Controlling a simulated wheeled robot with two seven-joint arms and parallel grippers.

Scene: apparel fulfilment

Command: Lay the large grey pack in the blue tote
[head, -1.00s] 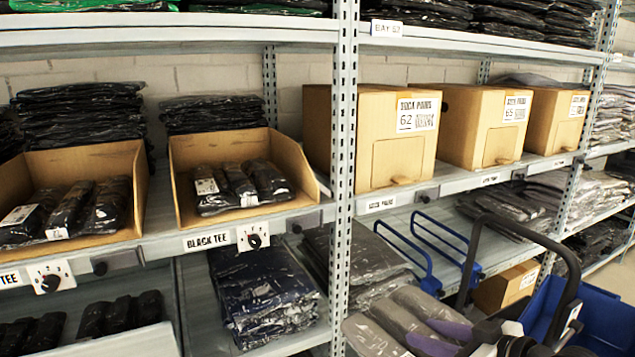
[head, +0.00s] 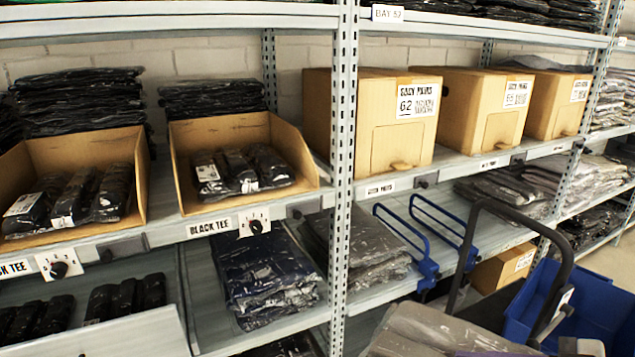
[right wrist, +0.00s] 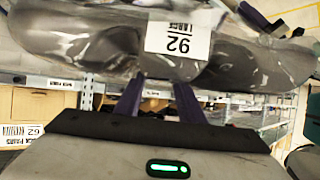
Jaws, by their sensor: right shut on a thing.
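The large grey pack (head: 425,330), in clear wrap, shows at the bottom edge of the head view, partly cut off. In the right wrist view the pack (right wrist: 80,45) spans the top, with a white label reading 92. My right gripper (right wrist: 158,92) is shut on its near side; its purple fingers meet the pack's lower edge. In the head view only a purple sliver of that gripper shows at the bottom. The blue tote (head: 622,290) is at the lower right, right of the pack and apart from it; its inside is mostly hidden. My left gripper is not seen in the head view.
A dark curved handle (head: 565,262) stands between pack and tote. Blue wire dividers (head: 425,262) stick out from the lower shelf. A steel upright (head: 343,170) and shelves with cartons (head: 370,120) and black packs lie behind. Floor shows at the far right.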

